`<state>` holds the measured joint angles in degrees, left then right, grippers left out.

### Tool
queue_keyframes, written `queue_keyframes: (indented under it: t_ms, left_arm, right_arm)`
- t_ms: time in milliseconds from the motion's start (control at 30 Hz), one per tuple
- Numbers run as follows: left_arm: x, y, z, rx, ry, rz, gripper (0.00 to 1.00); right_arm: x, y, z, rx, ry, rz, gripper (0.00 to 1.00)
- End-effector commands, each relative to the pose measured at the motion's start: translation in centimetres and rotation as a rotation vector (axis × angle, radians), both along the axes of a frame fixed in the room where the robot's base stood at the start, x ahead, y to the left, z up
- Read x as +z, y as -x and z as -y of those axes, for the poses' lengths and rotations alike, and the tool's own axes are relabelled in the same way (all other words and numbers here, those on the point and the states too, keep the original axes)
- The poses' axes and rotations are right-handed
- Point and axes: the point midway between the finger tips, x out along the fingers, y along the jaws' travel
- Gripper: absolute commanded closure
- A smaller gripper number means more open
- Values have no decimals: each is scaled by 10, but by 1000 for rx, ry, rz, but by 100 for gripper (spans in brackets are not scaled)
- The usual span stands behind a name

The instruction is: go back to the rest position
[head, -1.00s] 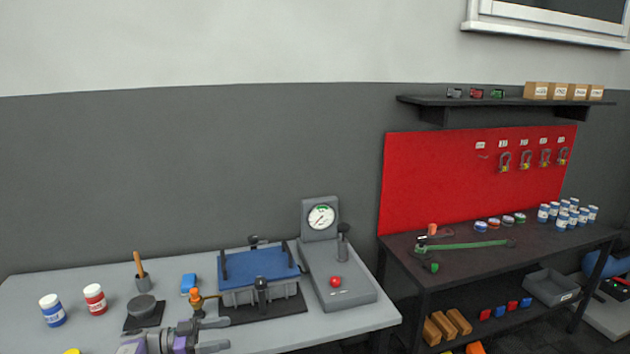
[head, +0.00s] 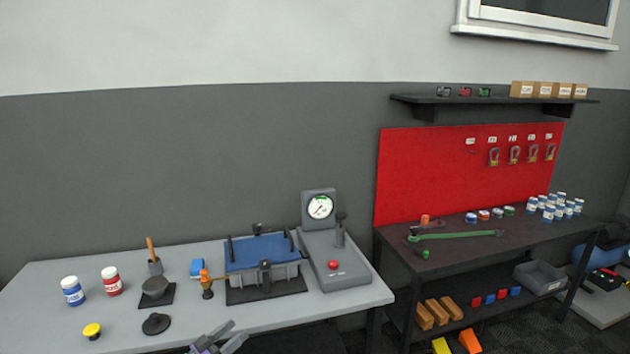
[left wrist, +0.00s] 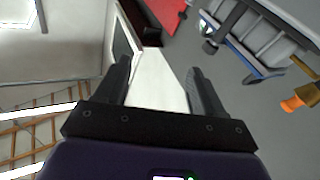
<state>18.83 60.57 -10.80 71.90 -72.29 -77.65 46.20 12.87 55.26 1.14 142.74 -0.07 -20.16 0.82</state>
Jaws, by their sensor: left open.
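My left gripper (head: 226,334) is at the bottom of the head view, in front of the light grey bench (head: 290,306). Its two grey fingers are apart with nothing between them. In the left wrist view the dark fingers (left wrist: 160,84) are also spread and empty. My right gripper is not in view.
On the bench stand a blue-topped fixture (head: 258,252), a gauge stand (head: 333,262), an orange-topped brass valve (head: 206,284), a blue jar (head: 72,291), a red jar (head: 111,281) and a yellow button (head: 92,331). A dark workbench (head: 400,248) stands to the right.

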Motion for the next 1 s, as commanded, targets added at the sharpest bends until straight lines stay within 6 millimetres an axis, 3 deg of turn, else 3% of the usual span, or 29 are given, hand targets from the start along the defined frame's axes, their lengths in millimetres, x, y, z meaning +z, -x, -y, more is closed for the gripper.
queue_keyframes:
  t_ms: [133,267,400,500,600,700,800,900,1000]
  left_arm:
    - [-62,6,12,219,42,-215,31]
    - [-132,41,28,374,16,-488,31]
    - [-202,116,57,451,-64,-824,31]
    - [-235,181,79,452,-137,-1049,31]
    - [-255,251,100,422,-211,-1256,31]
    - [-262,314,117,375,-277,-1428,31]
    - [-261,361,127,331,-326,-1553,31]
    - [-258,391,133,300,-355,-1628,31]
    - [-256,404,136,285,-369,-1663,31]
  right_arm:
    - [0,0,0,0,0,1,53]
    - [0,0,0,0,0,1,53]
    - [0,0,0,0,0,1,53]
    - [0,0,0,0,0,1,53]
    - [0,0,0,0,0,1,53]
    - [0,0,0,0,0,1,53]
    - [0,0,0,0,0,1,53]
    - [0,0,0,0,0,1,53]
    - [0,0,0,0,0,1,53]
